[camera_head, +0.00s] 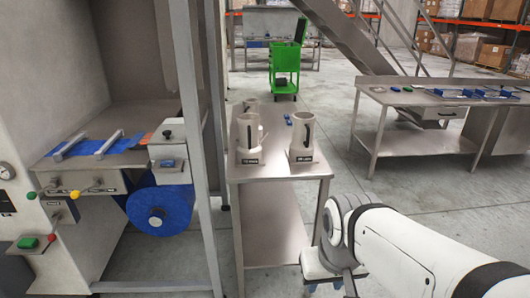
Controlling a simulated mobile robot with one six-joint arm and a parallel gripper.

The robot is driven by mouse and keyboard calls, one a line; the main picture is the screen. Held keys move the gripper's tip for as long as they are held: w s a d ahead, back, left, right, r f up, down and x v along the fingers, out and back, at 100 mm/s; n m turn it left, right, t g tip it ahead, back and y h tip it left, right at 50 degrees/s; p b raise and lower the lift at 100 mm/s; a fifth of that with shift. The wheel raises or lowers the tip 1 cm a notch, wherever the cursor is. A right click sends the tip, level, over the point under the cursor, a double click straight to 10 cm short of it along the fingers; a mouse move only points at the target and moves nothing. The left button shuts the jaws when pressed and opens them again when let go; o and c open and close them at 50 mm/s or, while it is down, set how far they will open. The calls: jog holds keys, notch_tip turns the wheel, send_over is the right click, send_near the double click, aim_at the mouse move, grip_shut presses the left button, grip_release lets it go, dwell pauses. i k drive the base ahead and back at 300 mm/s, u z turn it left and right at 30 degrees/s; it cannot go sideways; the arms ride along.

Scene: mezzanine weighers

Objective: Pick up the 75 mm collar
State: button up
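Two beige collars with dark slots and black labels stand upright at the near end of a small steel table (282,172). One is the left collar (243,138), the other the right collar (303,145). Their label print is too small to read surely, so I cannot tell which is the 75 mm one. My gripper (338,282) is at the lower right, in front of the table and apart from both collars. Its fingers are largely hidden, and I cannot see whether they are open.
A smaller beige part (250,106) and blue items (289,119) lie farther back on the table. A machine with a blue roll (158,208) and a steel post (190,120) stand at left. A green cart (285,68) is behind; a steel bench (425,97) is right. Floor between is clear.

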aim_at(250, 153)
jog(key=u, duration=0.05)
jog(key=i, duration=1.5)
jog(key=z, duration=0.05)
